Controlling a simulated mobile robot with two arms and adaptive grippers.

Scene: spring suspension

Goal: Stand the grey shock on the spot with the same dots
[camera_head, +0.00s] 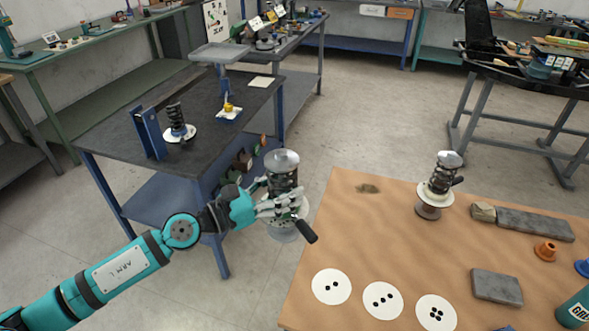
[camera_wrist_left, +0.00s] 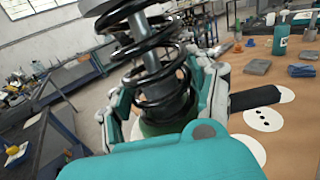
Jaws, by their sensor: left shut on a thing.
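My left gripper (camera_head: 286,206) is shut on a shock (camera_head: 282,183) with a dark coil spring and a grey top, held upright off the left edge of the wooden table. Its coil (camera_wrist_left: 160,85) fills the middle of the left wrist view; I cannot read any dots on it. Three white round spots lie at the table's front: one with two dots (camera_head: 332,286), one with three dots (camera_head: 383,300) and one with several dots (camera_head: 436,314). Another shock (camera_head: 440,175) stands at the table's back. My right gripper is not in view.
Grey blocks (camera_head: 497,286), an orange part (camera_head: 546,251) and a green bottle (camera_head: 574,310) are at the right. A dark bench (camera_head: 120,135) with another shock (camera_head: 178,122) stands at the left.

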